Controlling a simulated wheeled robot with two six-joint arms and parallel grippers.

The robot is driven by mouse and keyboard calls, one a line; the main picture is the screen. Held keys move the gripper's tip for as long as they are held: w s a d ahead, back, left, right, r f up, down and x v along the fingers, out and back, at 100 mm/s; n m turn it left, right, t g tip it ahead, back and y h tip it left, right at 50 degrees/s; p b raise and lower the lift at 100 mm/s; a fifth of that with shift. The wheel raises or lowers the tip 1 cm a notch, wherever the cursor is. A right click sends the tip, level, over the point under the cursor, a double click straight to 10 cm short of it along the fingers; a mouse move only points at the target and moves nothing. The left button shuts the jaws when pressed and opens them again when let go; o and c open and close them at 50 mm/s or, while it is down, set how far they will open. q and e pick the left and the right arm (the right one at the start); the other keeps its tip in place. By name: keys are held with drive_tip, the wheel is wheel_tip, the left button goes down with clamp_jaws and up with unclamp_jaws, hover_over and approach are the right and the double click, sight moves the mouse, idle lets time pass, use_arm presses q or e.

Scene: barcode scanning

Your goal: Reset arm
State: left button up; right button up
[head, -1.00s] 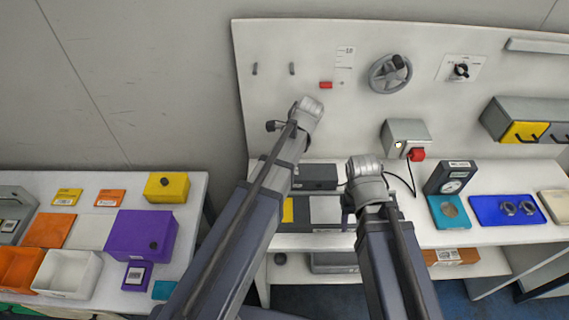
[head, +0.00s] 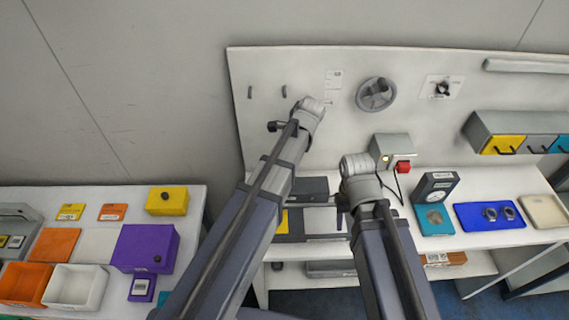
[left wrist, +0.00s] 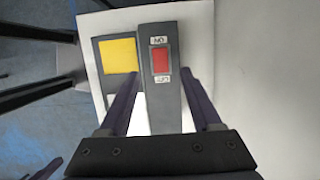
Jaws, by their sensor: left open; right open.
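My right gripper (head: 341,207) shows only in small part in the head view, below its pale wrist and over the bench. My left gripper is hidden behind its own arm in the head view. In the left wrist view its two dark fingers (left wrist: 160,98) are spread apart with a dark grey device (left wrist: 160,110) between them in the picture. The device has a red switch (left wrist: 161,60) with labels at both ends. I cannot tell whether the fingers touch it. Nothing is seen held.
An upright panel (head: 310,62) stands behind. The left table holds a purple box (head: 143,250), a yellow box (head: 165,205) and open bins (head: 75,290).

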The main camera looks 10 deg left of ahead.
idle(0.3)
use_arm(q)
drive_tip(key=s+d+f+n+h+b, duration=0.1)
drive_tip(key=s+d+f+n+b, duration=0.3)
drive_tip(key=s, duration=0.3)
drive_tip(key=s+d+f+n+h+b, duration=0.1)
drive_tip(key=s+d+f+n+b, duration=0.4)
drive_tip(key=s+f+n+b, duration=0.1)
drive_tip(key=shift+s+d+f+n+t, duration=0.2)
drive_tip(key=shift+s+f+n+t, duration=0.3)
drive_tip(key=shift+s, duration=0.6)
